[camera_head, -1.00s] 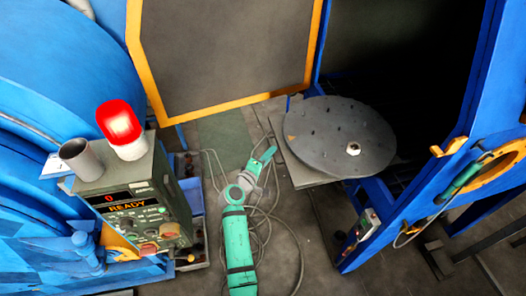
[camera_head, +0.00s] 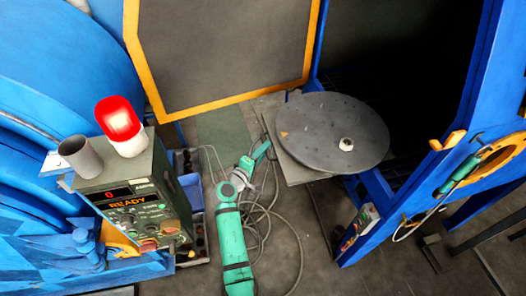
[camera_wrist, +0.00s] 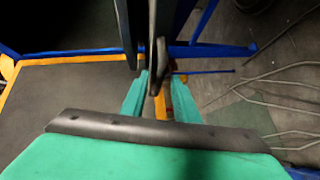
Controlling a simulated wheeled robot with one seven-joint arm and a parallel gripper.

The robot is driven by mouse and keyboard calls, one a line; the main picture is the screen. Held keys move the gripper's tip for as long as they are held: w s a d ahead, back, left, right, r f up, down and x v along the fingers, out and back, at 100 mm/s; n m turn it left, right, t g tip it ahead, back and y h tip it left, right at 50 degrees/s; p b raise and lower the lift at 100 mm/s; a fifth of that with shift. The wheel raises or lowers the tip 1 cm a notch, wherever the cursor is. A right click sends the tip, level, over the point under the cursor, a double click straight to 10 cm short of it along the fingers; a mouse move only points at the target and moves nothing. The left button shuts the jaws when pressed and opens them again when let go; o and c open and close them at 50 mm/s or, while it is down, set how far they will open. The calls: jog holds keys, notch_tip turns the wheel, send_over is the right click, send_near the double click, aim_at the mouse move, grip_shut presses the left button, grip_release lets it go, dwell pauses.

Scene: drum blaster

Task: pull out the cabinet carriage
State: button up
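The cabinet carriage is a dark round disc (camera_head: 325,125) on a flat grey plate (camera_head: 290,168), in the head view. It sticks out through the opening of the blue cabinet (camera_head: 378,222), its right side near the dark interior. My gripper (camera_head: 265,148) is at the plate's left edge. In the wrist view, its green fingers (camera_wrist: 158,82) close in on a dark upright bar (camera_wrist: 153,55), which looks like the carriage handle. The exact contact is partly hidden.
The orange-framed door (camera_head: 225,105) stands open behind the carriage. A control box (camera_head: 135,195) with a red lamp (camera_head: 118,118) stands at left. Loose cables (camera_head: 270,225) lie on the floor beside my arm. A green-handled lever (camera_head: 460,172) is on the right-hand blue frame.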

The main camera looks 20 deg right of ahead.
jog(key=v, duration=1)
jog(key=shift+s+a, duration=0.25)
jog(key=shift+a, duration=0.05)
